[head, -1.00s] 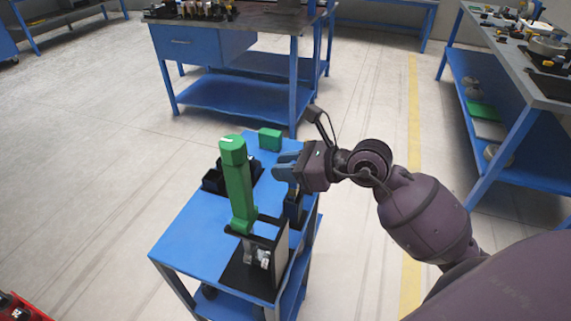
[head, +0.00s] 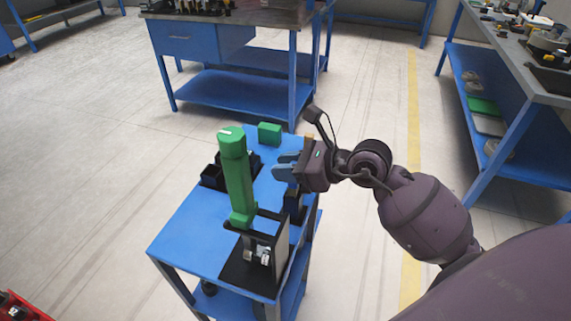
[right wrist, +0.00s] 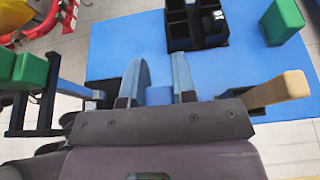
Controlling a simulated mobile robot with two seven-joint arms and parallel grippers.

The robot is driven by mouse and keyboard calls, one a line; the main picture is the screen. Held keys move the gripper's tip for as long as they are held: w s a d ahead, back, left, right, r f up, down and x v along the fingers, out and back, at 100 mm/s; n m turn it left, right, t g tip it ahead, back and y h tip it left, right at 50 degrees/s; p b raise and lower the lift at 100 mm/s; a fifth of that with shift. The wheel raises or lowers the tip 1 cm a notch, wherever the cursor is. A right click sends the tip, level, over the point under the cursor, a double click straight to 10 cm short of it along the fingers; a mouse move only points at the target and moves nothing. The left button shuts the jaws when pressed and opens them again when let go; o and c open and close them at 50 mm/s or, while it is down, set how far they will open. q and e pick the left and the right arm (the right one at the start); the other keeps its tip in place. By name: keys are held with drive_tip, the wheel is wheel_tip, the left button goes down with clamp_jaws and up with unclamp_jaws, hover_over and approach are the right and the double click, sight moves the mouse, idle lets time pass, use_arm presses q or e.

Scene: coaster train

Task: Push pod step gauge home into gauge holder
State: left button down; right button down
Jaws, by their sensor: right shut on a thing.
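My right gripper (head: 284,170) is low over the right side of the blue cart. Its blue-grey fingers are shut on a small blue piece (right wrist: 158,96), seen between them in the right wrist view, which I take for the pod step gauge. Most of that piece is hidden. A dark upright block (head: 294,207) stands directly below the gripper and looks like the gauge holder. Whether the piece is seated in it, I cannot tell. My left gripper is not in view.
Black bins (head: 214,178) and a green block (head: 269,133) are farther back. A tan-topped piece (right wrist: 278,91) is close beside the gripper. The cart's left-front top (head: 190,235) is clear.

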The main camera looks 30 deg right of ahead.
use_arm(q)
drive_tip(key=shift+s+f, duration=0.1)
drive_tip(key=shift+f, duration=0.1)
use_arm(e)
drive_tip(key=shift+f, duration=0.2)
drive_tip(key=c, duration=0.8)
unclamp_jaws()
drive_tip(key=shift+c, duration=0.2)
drive_tip(key=o, duration=0.8)
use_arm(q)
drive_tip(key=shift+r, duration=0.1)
use_arm(e)
drive_tip(key=shift+s, duration=0.1)
drive_tip(key=shift+p+v, duration=0.35)
drive_tip(key=shift+v, duration=0.85)
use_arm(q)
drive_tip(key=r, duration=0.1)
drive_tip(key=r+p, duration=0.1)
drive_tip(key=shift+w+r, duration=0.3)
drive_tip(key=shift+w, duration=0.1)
use_arm(e)
drive_tip(key=v, duration=0.4)
drive_tip(key=shift+s+d+r, duration=0.15)
